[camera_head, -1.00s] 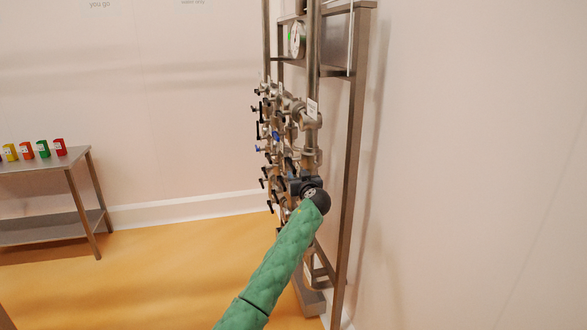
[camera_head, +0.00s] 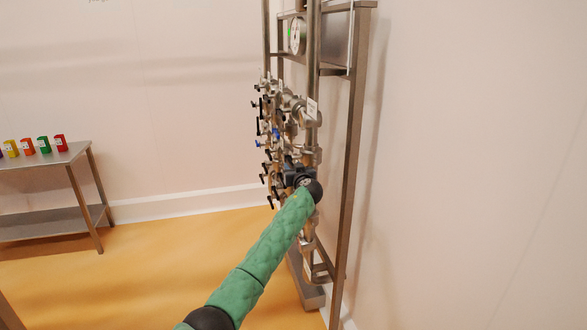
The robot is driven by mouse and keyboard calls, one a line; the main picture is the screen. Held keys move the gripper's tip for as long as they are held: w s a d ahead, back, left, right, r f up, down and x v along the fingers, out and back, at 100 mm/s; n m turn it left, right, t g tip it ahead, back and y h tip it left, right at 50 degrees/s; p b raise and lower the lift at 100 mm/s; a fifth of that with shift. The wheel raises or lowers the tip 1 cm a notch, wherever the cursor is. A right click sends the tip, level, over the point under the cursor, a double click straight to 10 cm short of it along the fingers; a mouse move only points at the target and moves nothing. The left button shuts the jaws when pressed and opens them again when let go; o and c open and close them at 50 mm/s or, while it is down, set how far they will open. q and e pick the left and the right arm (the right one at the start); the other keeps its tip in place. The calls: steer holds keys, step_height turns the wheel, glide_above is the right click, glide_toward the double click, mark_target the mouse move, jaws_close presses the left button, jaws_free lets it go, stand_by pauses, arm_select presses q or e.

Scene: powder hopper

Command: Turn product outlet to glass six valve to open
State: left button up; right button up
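A rack of steel pipes (camera_head: 314,60) with several black- and blue-handled valves (camera_head: 268,130) stands right of centre. I cannot tell which valve is the glass six product outlet; the labels are too small to read. My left arm, in a green sleeve, reaches up from the bottom to the lower valves. My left gripper (camera_head: 294,173) is at the end of it, close to the lower part of the valve rack. Its fingers are mostly hidden behind the wrist, so its opening and any contact are unclear. My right gripper is not in view.
A steel table (camera_head: 40,165) with several coloured containers (camera_head: 28,147) stands at the left. A round gauge (camera_head: 297,36) sits high on the rack. A plain wall (camera_head: 470,150) is close on the right. The orange floor (camera_head: 150,260) between table and rack is clear.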

mark_target(292, 163)
arm_select(q)
jaws_close()
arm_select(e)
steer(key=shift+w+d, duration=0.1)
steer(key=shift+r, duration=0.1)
